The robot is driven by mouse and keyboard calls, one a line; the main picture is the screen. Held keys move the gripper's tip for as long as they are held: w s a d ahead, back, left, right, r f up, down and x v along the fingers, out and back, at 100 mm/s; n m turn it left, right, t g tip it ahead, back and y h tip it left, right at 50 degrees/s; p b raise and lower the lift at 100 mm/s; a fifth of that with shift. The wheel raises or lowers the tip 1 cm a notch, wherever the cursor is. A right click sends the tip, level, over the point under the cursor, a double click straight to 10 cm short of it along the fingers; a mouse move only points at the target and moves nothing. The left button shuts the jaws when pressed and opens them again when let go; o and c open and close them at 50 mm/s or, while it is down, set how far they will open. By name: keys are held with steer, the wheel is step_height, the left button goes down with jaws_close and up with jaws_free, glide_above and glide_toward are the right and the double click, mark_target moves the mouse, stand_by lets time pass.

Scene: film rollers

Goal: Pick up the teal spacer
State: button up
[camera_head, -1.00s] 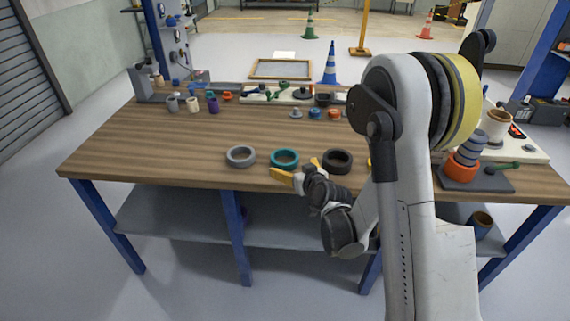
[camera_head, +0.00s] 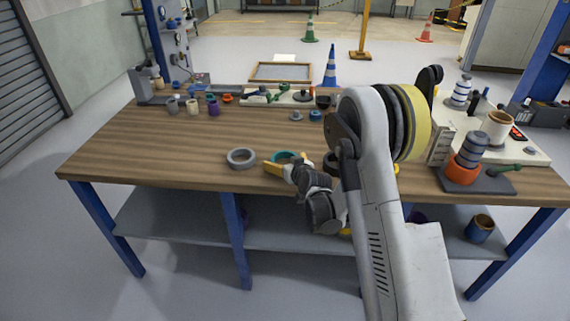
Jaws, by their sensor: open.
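The teal spacer (camera_head: 283,155) is a ring lying flat near the front edge of the wooden workbench (camera_head: 160,150). My gripper (camera_head: 284,164), with yellow fingers, is at the near side of the spacer and hides its front part. One finger shows to the left of the spacer and the other shows only slightly at its right. The gripper is open. I cannot tell whether the fingers touch the spacer.
A grey ring (camera_head: 241,158) lies just left of the gripper. A black ring (camera_head: 331,163) lies to the right, partly hidden by my arm. Small cups and parts stand along the back of the bench. The left bench surface is clear.

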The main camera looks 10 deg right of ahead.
steer(key=c, duration=1.2)
steer(key=shift+o, duration=0.2)
steer(key=shift+r, duration=0.1)
